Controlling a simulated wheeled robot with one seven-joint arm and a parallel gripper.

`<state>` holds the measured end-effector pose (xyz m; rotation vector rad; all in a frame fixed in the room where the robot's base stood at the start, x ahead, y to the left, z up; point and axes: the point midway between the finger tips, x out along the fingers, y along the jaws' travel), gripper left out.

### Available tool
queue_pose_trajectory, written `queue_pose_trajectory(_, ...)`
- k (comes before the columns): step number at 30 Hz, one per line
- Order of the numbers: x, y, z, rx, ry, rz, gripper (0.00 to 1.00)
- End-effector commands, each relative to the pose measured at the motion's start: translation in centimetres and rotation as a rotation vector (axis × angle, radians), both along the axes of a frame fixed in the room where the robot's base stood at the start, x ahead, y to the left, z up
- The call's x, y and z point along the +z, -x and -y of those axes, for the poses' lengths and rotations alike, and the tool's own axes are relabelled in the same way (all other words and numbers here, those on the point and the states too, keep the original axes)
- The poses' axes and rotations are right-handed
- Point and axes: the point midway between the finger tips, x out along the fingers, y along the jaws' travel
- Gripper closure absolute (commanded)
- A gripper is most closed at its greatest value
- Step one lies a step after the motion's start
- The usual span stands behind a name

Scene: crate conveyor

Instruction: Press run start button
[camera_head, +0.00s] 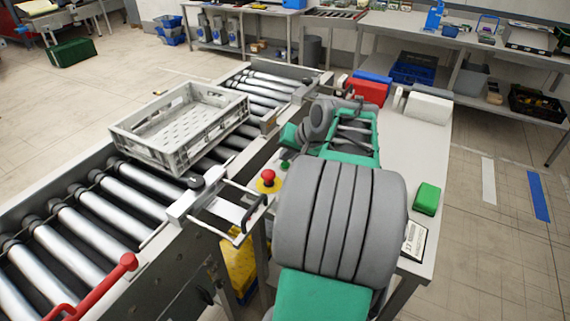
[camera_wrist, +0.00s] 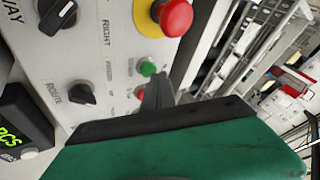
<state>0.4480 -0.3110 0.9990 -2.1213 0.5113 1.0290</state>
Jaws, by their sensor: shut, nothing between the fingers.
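A grey control panel (camera_wrist: 115,45) fills the left of the wrist view. On it sits a small green button (camera_wrist: 148,68), with a small red button (camera_wrist: 140,93) just below it. Their labels are too small to read. My gripper (camera_wrist: 157,82) is shut and empty. Its dark fingertips are close beside the green button, at its lower right, and partly overlap the red one; I cannot tell whether they touch the panel. In the head view the green button (camera_head: 284,165) shows as a small dot beside my arm.
A red mushroom stop button (camera_wrist: 177,17) on a yellow base sits just above the green button. Black rotary knobs (camera_wrist: 82,93) lie to the left. A grey crate (camera_head: 165,150) rests on the roller conveyor (camera_head: 65,230). A green box (camera_head: 427,198) stands on the table at right.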

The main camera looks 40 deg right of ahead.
Motion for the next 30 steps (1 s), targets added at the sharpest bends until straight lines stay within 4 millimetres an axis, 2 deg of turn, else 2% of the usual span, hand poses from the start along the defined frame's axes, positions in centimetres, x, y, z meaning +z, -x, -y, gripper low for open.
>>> queue_pose_trajectory(30, -1.0, 0.0, 0.0, 0.000, -0.002, -0.001, 1.00)
